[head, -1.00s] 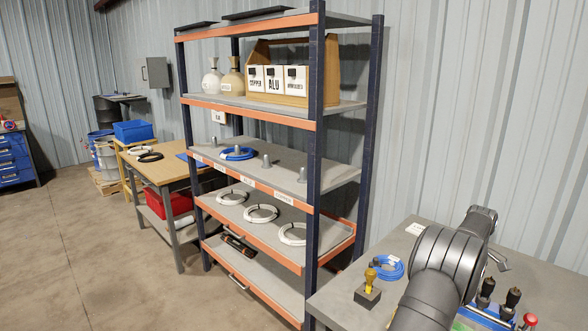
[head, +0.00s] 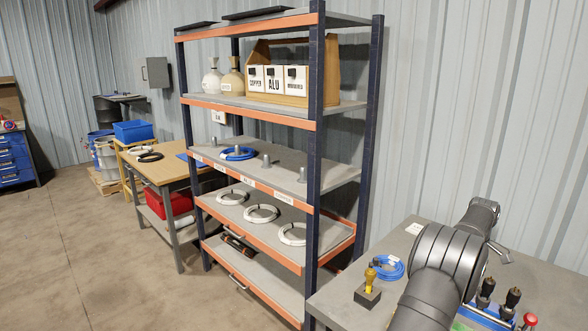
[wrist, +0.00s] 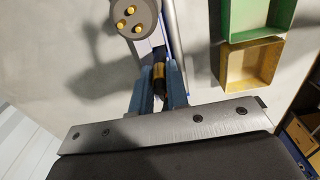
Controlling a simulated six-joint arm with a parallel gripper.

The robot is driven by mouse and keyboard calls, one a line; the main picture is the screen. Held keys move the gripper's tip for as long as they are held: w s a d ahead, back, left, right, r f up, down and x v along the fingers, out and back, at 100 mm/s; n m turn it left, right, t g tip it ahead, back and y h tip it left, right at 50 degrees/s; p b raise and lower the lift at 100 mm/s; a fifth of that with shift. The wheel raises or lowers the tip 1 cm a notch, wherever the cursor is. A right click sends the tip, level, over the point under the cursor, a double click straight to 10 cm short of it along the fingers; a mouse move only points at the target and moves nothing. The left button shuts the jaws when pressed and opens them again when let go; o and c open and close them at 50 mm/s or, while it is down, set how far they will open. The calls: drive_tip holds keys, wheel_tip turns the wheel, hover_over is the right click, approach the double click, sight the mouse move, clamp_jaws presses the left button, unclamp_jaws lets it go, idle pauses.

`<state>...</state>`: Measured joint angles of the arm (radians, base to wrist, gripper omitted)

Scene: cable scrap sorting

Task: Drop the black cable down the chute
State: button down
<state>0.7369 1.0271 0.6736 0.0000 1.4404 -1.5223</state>
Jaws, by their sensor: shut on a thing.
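In the wrist view, my gripper (wrist: 159,78) has its two blue fingers closed on a small dark piece with a gold band (wrist: 160,73). I cannot tell whether this piece is part of a black cable. In the head view, a black cable coil (head: 150,157) lies beside a white coil on the far wooden table. My gripper is out of sight in the head view, where only my arm shows. I cannot make out a chute with certainty in either view.
A grey round part with three yellow studs (wrist: 134,14) is just beyond my fingers. A green bin (wrist: 225,20) and a yellow bin (wrist: 233,83) lie to the right. In the head view, a blue cable coil (head: 391,268) and a yellow-handled stamp (head: 369,287) rest on the near bench.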

drive_tip(key=shift+r, duration=1.35)
drive_tip(key=shift+s+r, duration=0.1)
drive_tip(key=shift+s, duration=0.15)
drive_tip(key=s+r+n, duration=0.2)
drive_tip(key=s+r, duration=0.1)
drive_tip(key=s, duration=1.4)
drive_tip(key=s+d+f+m, duration=0.2)
drive_tip(key=s+d+f, duration=0.5)
drive_tip(key=s, duration=0.3)
drive_tip(key=shift+s+d, duration=0.15)
drive_tip(key=shift+f, duration=0.3)
drive_tip(key=shift+f, duration=0.35)
